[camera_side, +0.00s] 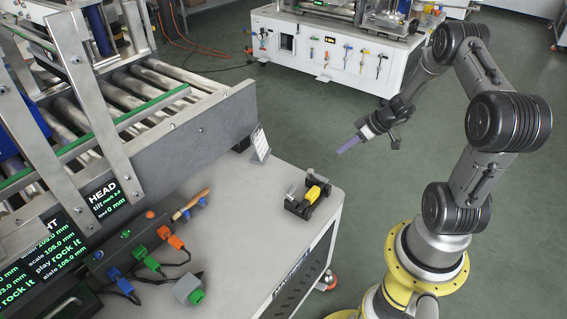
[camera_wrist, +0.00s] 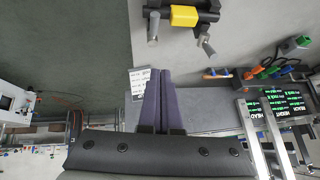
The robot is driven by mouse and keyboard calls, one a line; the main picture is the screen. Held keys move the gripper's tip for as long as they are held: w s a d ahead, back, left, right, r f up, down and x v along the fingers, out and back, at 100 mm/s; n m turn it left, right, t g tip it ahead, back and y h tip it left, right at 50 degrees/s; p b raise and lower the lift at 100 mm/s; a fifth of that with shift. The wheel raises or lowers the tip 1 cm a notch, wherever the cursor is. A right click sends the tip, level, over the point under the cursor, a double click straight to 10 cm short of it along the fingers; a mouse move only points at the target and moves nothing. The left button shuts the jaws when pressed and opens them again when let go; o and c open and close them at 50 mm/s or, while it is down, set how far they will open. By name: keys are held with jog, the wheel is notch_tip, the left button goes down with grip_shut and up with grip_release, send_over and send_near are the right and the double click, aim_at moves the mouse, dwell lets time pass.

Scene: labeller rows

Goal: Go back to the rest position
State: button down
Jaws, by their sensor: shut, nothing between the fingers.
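My gripper (camera_side: 350,146) is in the air beyond the table's right corner, over the floor, pointing left and slightly down. Its two long purple-grey fingers lie together with nothing between them. In the wrist view the fingers of my gripper (camera_wrist: 160,72) show side by side, shut. The arm is raised and bent, its base at the lower right of the side view. No marker for a rest position shows.
A grey worktable (camera_side: 235,200) stands left of my gripper. On it are a black and yellow fixture (camera_side: 312,196), a brush (camera_side: 190,204), coloured connectors (camera_side: 150,262) and a label stand (camera_side: 260,144). A roller conveyor (camera_side: 165,80) is behind. The floor around the arm is clear.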

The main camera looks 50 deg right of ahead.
jog(key=w+a+r+n+y, duration=0.1)
jog(key=w+a+r+n, duration=0.25)
jog(key=a+r, duration=0.65)
jog(key=w+a+r+n, duration=0.35)
jog(key=a+r, duration=0.35)
jog(key=r, duration=0.4)
jog(key=s+a+r, duration=0.9)
jog(key=s+a, duration=0.3)
jog(key=s, duration=0.2)
jog(key=s+d+f+m+g+h, duration=0.1)
jog(key=s+d+f+m+h, duration=0.1)
jog(key=s+m, duration=0.5)
notch_tip(320, 180, down, 2)
jog(key=shift+s+d+h, duration=0.4)
jog(key=shift+s+d, duration=0.25)
jog(key=shift+s, duration=0.4)
